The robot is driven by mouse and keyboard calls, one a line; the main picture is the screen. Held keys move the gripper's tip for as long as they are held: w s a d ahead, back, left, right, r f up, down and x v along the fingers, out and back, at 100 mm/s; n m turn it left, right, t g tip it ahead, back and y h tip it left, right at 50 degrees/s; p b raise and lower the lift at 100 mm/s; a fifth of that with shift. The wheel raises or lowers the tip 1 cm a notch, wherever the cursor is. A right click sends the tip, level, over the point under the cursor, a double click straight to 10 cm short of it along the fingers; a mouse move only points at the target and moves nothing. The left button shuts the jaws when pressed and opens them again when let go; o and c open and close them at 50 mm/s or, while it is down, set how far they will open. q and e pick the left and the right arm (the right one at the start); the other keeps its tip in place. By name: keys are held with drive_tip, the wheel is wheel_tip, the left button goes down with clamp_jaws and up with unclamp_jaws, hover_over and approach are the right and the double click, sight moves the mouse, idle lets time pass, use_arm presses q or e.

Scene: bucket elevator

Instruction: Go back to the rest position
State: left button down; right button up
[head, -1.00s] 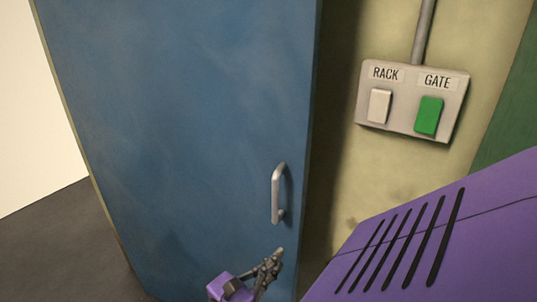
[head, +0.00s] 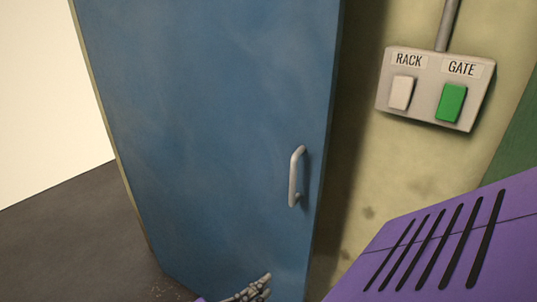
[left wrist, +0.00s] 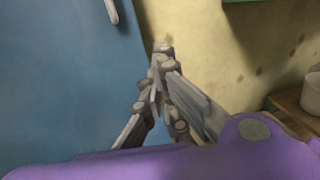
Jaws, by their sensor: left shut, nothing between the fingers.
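My left gripper (head: 266,279) shows at the bottom edge of the head view, in front of the lower part of a blue door (head: 210,130). In the left wrist view my left gripper (left wrist: 160,55) has its fingers together, with nothing between them. It is apart from the door's grey handle (head: 296,176), which sits above it in the head view. The handle's lower end also shows at the top of the left wrist view (left wrist: 112,12). My right gripper is in neither view.
A grey switch box (head: 430,115) on the yellowish wall has a pale RACK switch (head: 401,93) and a green GATE switch (head: 451,103). A whitish container (left wrist: 311,92) stands on a brown surface (left wrist: 296,112) at the right of the left wrist view. Dark floor (head: 70,220) lies left of the door.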

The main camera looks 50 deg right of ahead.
use_arm(q)
drive_tip(key=shift+a, duration=0.35)
